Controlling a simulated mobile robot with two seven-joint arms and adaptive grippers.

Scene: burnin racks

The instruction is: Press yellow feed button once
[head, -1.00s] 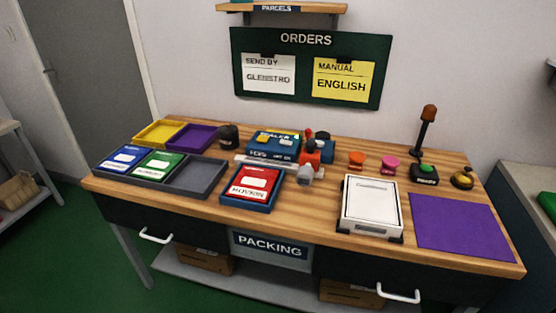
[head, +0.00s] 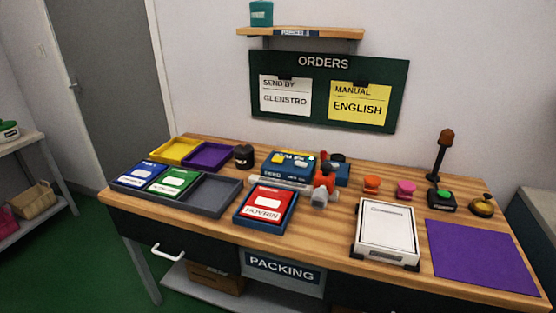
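A blue machine (head: 291,166) stands toward the back middle of the packing table. Small yellow patches (head: 293,155) show on its top, but they are too small to tell whether one is a feed button. A small black box with a green button (head: 443,196) stands at the right. A dull yellow dome on a dark base (head: 481,206) stands beside it and looks like a bell. Neither of my grippers shows in the head view.
The wooden table (head: 330,235) also holds colored trays, a red card in a blue tray (head: 264,208), an orange-red tool (head: 324,182), a white scale (head: 386,230) and a purple mat (head: 482,257). A dark post with a brown lamp (head: 440,155) stands at the back right.

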